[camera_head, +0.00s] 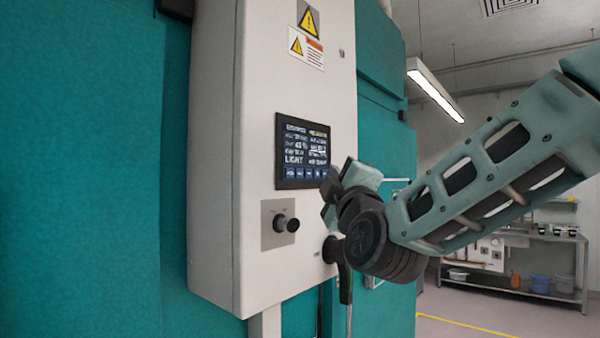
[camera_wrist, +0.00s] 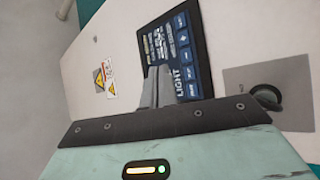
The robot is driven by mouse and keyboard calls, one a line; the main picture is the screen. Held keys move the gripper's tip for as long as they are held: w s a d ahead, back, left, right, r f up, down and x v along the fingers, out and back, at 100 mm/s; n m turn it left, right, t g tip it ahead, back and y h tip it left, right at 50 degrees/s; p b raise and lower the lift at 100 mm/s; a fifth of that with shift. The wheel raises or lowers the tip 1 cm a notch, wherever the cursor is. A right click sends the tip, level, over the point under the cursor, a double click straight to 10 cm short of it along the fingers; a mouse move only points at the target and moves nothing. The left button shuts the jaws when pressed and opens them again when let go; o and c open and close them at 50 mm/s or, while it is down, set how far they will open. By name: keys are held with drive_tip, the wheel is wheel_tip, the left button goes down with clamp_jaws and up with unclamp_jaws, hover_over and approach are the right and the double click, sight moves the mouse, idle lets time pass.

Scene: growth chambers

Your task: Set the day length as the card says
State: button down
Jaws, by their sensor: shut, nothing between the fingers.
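A dark touch screen (camera_head: 302,152) with white text and a row of blue buttons along its bottom is set in the front of the white control box (camera_head: 262,70). The word LIGHT is readable; the other text is too small to read. In the wrist view the screen (camera_wrist: 185,45) appears turned on its side. My gripper (camera_wrist: 158,85) is shut and empty, its fingertips in front of the screen's lower part. I cannot tell whether they touch it. In the head view my gripper (camera_head: 334,182) is at the screen's lower right corner. No card is recognizable in either view.
A black knob (camera_head: 287,224) on a grey plate sits below the screen. It also shows in the wrist view (camera_wrist: 267,97). A black handle (camera_head: 340,262) is at the box's lower right, close to my wrist. Teal chamber walls (camera_head: 90,170) flank the box. A shelf (camera_head: 530,265) stands behind.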

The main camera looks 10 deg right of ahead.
sight(304, 168)
drive_tip(key=shift+w+a, duration=0.75)
drive_tip(key=shift+w, duration=0.35)
drive_tip(key=shift+w+a, duration=0.75)
drive_tip(key=shift+w, duration=0.3)
drive_tip(key=shift+w+a, duration=0.1)
idle(0.4)
drive_tip(key=shift+w+a, duration=0.15)
drive_tip(key=shift+w, duration=0.05)
drive_tip(key=shift+w+a, duration=0.2)
drive_tip(key=shift+w, duration=0.05)
idle(0.7)
drive_tip(key=shift+s+d, duration=0.4)
drive_tip(key=shift+s, duration=0.2)
idle(0.3)
drive_tip(key=shift+s+d+b, duration=0.4)
drive_tip(key=shift+s+d, duration=0.35)
drive_tip(key=shift+s, duration=0.3)
drive_tip(key=shift+s+d+b, duration=0.35)
drive_tip(key=shift+s+d, duration=0.4)
drive_tip(key=shift+s, duration=0.25)
idle(1.2)
